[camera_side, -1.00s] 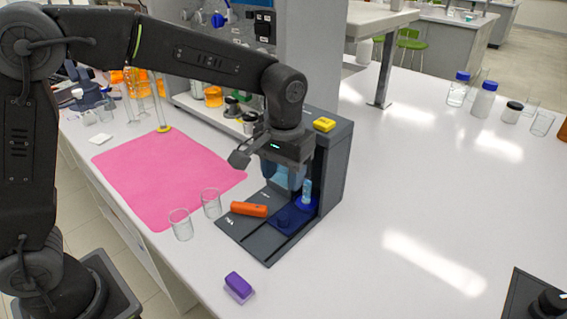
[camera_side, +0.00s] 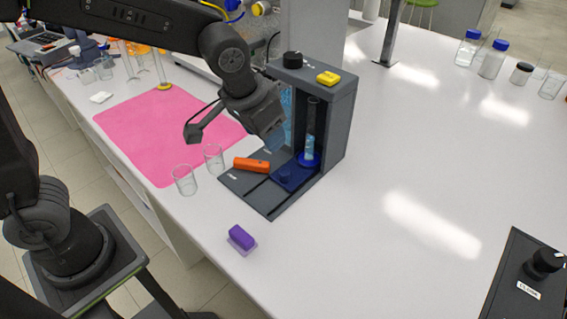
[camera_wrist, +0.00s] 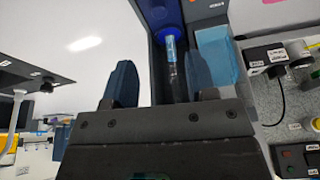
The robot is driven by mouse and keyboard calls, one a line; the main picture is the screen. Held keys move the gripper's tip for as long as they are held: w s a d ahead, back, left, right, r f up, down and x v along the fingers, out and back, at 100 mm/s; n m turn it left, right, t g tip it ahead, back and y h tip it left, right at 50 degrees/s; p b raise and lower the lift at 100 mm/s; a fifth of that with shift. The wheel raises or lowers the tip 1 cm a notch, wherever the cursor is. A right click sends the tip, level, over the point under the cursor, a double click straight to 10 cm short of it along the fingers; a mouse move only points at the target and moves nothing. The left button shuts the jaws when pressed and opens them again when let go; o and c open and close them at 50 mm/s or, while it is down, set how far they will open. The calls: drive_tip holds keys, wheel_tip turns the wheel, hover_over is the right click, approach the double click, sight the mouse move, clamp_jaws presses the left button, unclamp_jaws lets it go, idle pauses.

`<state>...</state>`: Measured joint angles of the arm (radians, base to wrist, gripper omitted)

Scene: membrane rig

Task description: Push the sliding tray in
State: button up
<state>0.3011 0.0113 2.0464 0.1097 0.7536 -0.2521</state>
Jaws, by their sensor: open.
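The membrane rig (camera_side: 334,110) is a dark grey stand with an upright column and a flat base (camera_side: 252,196). A clear tube with light blue contents (camera_side: 309,148) stands upright in a blue ring at the tray's column end. It also shows in the wrist view (camera_wrist: 170,48), beyond my fingers. My gripper (camera_side: 272,138) is tilted above the base, left of the tube and apart from it. Its fingers (camera_wrist: 160,85) are spread with nothing held.
An orange piece (camera_side: 252,165) lies on the base beside the tray. Two glass beakers (camera_side: 185,181) (camera_side: 213,158) stand left of the rig, by the pink mat (camera_side: 165,130). A purple block (camera_side: 241,237) lies in front.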

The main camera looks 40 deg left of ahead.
sight(284, 172)
drive_tip(key=shift+t, duration=0.3)
drive_tip(key=x, duration=1.3)
drive_tip(key=shift+s+f, duration=0.3)
drive_tip(key=shift+f, duration=0.15)
clamp_jaws()
